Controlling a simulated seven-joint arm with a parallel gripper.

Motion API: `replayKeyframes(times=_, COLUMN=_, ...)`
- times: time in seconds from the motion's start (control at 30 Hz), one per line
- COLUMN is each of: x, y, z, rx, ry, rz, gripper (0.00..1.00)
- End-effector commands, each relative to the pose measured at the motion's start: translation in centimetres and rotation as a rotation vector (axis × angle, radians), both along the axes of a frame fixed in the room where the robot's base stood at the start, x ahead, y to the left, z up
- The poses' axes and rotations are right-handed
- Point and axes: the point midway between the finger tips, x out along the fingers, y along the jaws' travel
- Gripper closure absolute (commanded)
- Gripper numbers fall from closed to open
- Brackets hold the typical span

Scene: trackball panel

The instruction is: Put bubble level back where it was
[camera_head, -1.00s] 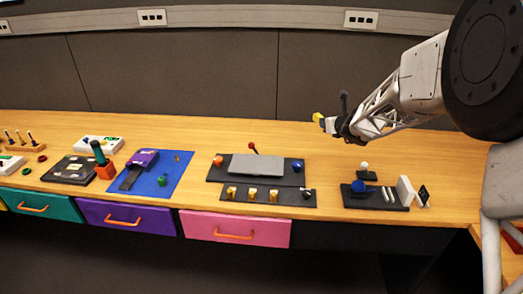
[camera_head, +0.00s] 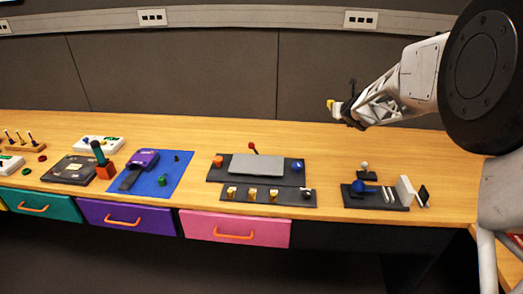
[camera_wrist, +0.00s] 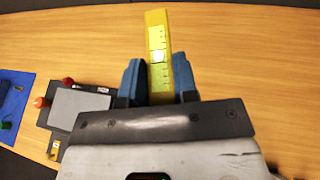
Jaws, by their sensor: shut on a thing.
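The yellow bubble level (camera_wrist: 157,45) is held upright between the two blue fingers of my gripper (camera_wrist: 159,82) in the wrist view. It sticks out beyond the fingertips and shows tick marks and a pale window. In the head view my gripper (camera_head: 336,108) is raised above the back right part of the desk, with the yellow end of the level (camera_head: 330,104) at its tip. The level's lower end is hidden between the fingers.
A dark panel with a grey plate (camera_head: 256,166), a red-topped lever and orange and blue knobs lies mid-desk. A trackball panel (camera_head: 375,203) with a blue ball and white block stands at right. The wooden desk (camera_head: 335,165) between them is bare.

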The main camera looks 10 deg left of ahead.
Motion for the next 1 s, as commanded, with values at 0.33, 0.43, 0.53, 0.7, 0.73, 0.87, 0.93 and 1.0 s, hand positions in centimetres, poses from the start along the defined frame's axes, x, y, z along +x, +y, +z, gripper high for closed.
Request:
replayKeyframes(times=0.33, x=2.2, y=2.2, z=-0.2, rx=0.0, ry=0.001, rz=0.066, gripper=1.0)
replayKeyframes(times=0.43, x=3.0, y=3.3, z=-0.4, rx=0.0, ry=0.002, rz=0.1, gripper=1.0)
replayKeyframes(times=0.53, x=3.8, y=4.5, z=-0.7, rx=0.0, ry=0.002, rz=0.136, gripper=1.0)
replayKeyframes(times=0.7, x=5.0, y=6.4, z=-1.4, rx=0.001, ry=0.003, rz=0.201, gripper=1.0)
replayKeyframes(times=0.73, x=5.2, y=6.8, z=-1.5, rx=0.001, ry=0.002, rz=0.213, gripper=1.0)
replayKeyframes(times=0.87, x=6.0, y=8.4, z=-2.1, rx=0.001, ry=0.001, rz=0.265, gripper=1.0)
replayKeyframes(times=0.93, x=6.5, y=9.3, z=-2.5, rx=0.001, ry=0.003, rz=0.294, gripper=1.0)
replayKeyframes(times=1.0, x=6.9, y=10.2, z=-2.8, rx=0.001, ry=0.002, rz=0.323, gripper=1.0)
